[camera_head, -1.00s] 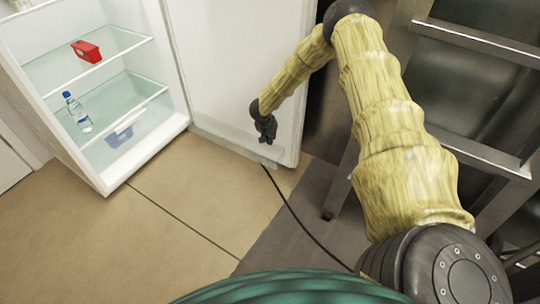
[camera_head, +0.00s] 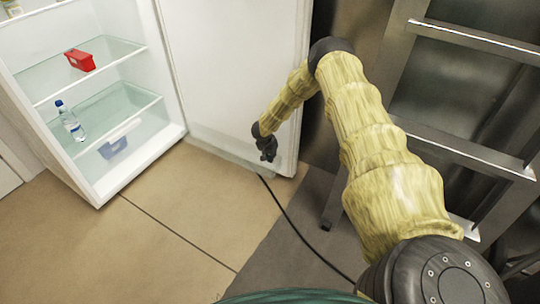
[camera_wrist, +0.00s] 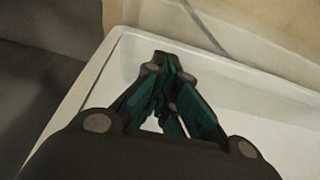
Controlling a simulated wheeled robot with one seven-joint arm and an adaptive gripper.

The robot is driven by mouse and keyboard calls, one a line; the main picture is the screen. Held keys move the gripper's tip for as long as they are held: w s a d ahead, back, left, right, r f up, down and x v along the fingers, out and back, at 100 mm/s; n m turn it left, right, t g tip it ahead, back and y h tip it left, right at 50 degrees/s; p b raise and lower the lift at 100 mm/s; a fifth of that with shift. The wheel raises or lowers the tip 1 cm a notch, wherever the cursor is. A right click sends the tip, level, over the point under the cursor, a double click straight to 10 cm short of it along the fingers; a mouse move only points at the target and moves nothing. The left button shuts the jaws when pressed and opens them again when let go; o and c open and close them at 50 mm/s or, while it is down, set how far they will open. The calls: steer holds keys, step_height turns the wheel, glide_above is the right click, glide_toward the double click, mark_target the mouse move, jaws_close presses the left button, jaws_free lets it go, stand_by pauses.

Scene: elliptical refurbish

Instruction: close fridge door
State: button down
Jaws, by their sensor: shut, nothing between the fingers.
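The white fridge (camera_head: 92,170) stands at the left in the head view with its front open. Its white door (camera_head: 215,70) is swung wide open to the right of the compartment, its inner side facing me. My gripper (camera_head: 268,156) is shut and empty, in front of the lower part of the door near its outer edge. In the wrist view my gripper (camera_wrist: 160,62) points toward the pale door panel (camera_wrist: 260,105), whose rim shows beyond the fingertips. I cannot tell whether the fingers touch the door.
Inside the fridge are a red box (camera_head: 80,61), a water bottle (camera_head: 70,122) and a blue-white container (camera_head: 115,143) on glass shelves. A metal rack (camera_head: 460,155) stands close on the right. A dark cable runs over the floor. The tan floor (camera_head: 170,225) before the fridge is clear.

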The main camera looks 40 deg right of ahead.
steer(key=shift+s+a+b, duration=0.15)
steer(key=shift+s+a, duration=0.1)
steer(key=shift+a, duration=0.35)
steer(key=shift+s+a+b, duration=0.15)
steer(key=shift+s+a, duration=0.15)
steer(key=shift+a, duration=0.35)
steer(key=shift+s+a+b, duration=0.15)
steer(key=shift+s+a, duration=0.1)
steer(key=shift+a, duration=0.35)
